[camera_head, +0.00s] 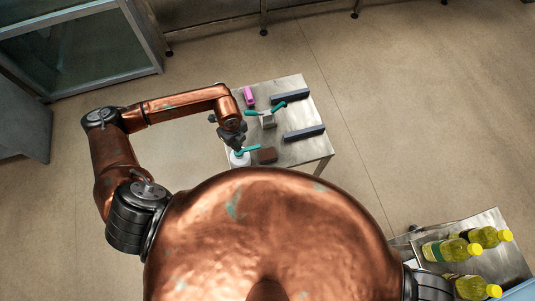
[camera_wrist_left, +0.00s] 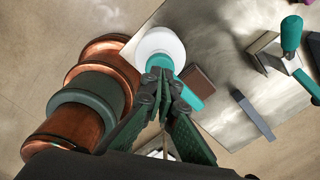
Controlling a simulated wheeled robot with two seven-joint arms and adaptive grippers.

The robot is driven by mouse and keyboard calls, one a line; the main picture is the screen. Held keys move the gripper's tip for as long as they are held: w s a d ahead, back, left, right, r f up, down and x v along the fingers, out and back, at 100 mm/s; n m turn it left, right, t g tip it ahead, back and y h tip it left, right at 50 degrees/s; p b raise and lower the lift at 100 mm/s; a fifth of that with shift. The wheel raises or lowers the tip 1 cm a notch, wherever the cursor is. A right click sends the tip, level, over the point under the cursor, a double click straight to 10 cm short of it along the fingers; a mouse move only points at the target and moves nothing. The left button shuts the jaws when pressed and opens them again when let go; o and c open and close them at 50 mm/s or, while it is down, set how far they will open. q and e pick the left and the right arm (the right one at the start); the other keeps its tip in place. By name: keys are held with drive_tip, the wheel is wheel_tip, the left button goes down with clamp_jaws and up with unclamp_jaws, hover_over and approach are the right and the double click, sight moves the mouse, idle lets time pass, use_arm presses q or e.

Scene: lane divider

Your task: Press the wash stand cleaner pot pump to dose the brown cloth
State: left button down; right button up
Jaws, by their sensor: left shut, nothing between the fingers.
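The cleaner pot (camera_head: 239,160) is white with a teal pump top (camera_head: 250,149), and stands at the near left corner of the metal table. It shows as a white round body (camera_wrist_left: 161,43) in the left wrist view, its teal pump (camera_wrist_left: 197,87) partly behind my fingers. The brown cloth (camera_head: 267,155) lies just right of the pot; the left wrist view shows it as a brown block (camera_wrist_left: 201,79). My left gripper (camera_head: 238,148) is shut and empty, its tips over the pump head. I cannot tell whether they touch it. My right gripper is out of view.
The metal table (camera_head: 303,152) also holds a teal-handled metal fixture (camera_head: 267,118), a pink object (camera_head: 249,95) and two dark bars (camera_head: 304,133). The floor right of the table is clear.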

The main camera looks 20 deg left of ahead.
use_arm(q)
drive_tip(key=shift+f, duration=0.15)
drive_tip(key=shift+f+b, duration=1.3)
drive_tip(key=shift+f, duration=0.25)
drive_tip(key=shift+r+p, duration=1.15)
drive_tip(key=shift+r, duration=0.55)
wheel_tip(320, 180, up, 6)
drive_tip(key=p, duration=0.3)
drive_tip(key=shift+p, duration=0.3)
